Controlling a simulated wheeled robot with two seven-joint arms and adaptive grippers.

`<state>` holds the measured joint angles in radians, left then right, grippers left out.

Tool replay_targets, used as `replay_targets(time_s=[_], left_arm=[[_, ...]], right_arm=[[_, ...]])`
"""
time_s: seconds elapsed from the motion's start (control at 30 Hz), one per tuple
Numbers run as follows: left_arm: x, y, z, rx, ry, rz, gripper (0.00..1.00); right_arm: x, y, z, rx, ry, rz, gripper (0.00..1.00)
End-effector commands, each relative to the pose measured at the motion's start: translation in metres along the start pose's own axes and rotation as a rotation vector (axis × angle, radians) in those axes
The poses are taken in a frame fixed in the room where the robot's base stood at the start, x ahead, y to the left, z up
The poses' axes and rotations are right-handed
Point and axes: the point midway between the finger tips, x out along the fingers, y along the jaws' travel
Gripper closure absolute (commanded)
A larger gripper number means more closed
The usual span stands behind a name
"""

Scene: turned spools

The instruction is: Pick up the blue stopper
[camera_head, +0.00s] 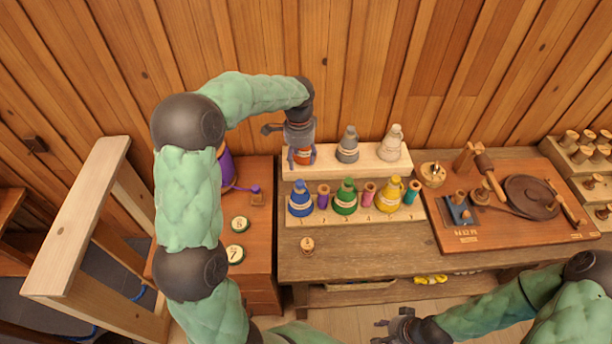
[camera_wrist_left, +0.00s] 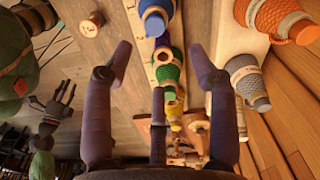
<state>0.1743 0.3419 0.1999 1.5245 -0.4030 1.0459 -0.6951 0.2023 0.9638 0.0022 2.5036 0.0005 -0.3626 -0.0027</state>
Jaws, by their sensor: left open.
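The blue stopper (camera_head: 300,199), a flared blue piece with a cream band, stands at the left end of the rack's front step. It also shows at the top of the left wrist view (camera_wrist_left: 156,18). My left gripper (camera_head: 302,156) is open and empty, reaching down in front of the orange piece (camera_head: 304,159). In the left wrist view its fingers (camera_wrist_left: 160,68) are spread, with the green piece (camera_wrist_left: 166,66) seen between them and the blue stopper beyond the tips. My right gripper (camera_head: 380,331) is low at the front, with its fingers apart and empty.
A green (camera_head: 345,197) and a yellow piece (camera_head: 389,196) share the front step with small spools. Grey (camera_head: 348,146) and white pieces (camera_head: 391,144) stand on the back step. A tool board (camera_head: 470,238) lies right. Bare bench (camera_head: 360,262) lies in front.

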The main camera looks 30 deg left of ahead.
Motion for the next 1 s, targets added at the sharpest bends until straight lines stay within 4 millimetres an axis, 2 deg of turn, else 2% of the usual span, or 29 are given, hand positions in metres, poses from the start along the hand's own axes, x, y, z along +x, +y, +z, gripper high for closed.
replay_targets(time_s=[0.1,0.23,0.57,0.83,1.0], left_arm=[[0.021,0.002,0.001,0.001,-0.004,0.006,0.42],[0.040,0.002,0.001,-0.001,-0.003,0.006,0.42],[0.060,0.003,0.001,0.000,-0.001,0.004,0.42],[0.096,0.005,0.003,-0.002,-0.002,0.006,0.42],[0.105,0.005,0.003,-0.002,0.000,0.004,0.42]], right_arm=[[0.004,0.002,0.001,0.000,-0.001,0.000,0.60],[0.007,0.003,0.000,0.000,-0.001,0.000,0.60],[0.010,0.004,0.000,0.000,0.000,0.000,0.60],[0.018,0.006,-0.001,0.000,0.000,0.000,0.60],[0.019,0.007,-0.001,0.000,0.000,0.000,0.60]])
